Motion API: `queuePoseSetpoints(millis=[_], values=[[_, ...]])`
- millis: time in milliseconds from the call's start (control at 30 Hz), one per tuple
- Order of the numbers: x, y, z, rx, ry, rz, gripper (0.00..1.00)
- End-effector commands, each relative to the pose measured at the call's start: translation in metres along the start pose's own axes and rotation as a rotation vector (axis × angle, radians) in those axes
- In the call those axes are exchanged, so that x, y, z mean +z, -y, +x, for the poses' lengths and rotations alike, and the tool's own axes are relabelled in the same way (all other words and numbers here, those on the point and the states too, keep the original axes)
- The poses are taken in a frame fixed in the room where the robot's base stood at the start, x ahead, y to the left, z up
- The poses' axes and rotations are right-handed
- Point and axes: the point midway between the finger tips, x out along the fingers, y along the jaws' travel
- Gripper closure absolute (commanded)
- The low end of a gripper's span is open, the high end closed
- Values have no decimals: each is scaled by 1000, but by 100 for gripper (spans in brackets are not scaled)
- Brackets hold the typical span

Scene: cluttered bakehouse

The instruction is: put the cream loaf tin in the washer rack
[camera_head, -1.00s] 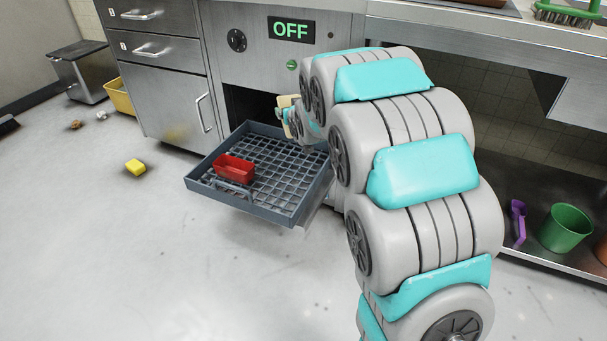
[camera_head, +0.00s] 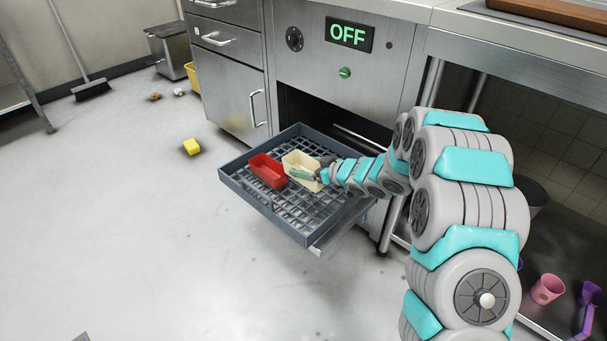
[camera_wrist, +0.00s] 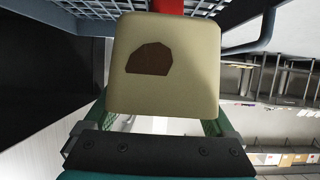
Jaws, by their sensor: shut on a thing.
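The cream loaf tin (camera_head: 297,163) is at the washer rack (camera_head: 234,182), just right of a red loaf tin (camera_head: 267,171). My gripper (camera_head: 318,176) is shut on the cream tin, reaching in from the right. In the wrist view the cream tin (camera_wrist: 200,60) fills the middle between my fingers (camera_wrist: 150,126), with a dark brown patch on its face. The grey rack is pulled out of the washer. I cannot tell whether the tin touches the rack floor.
The washer (camera_head: 345,75) shows a green OFF sign above its dark opening. The front part of the rack is bare grid. A yellow sponge (camera_head: 191,146) lies on the floor to the left. A pink cup (camera_head: 547,289) stands on the low shelf at right.

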Motion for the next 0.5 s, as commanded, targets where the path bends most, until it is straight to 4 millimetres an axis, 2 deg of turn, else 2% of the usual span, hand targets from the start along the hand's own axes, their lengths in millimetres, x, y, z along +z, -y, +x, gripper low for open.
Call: queuePoseSetpoints(millis=[200, 300, 500], values=[[36, 6, 15, -18, 2, -2, 76], [48, 6, 20, -17, 1, -4, 76], [59, 5, 25, -15, 0, -5, 76]])
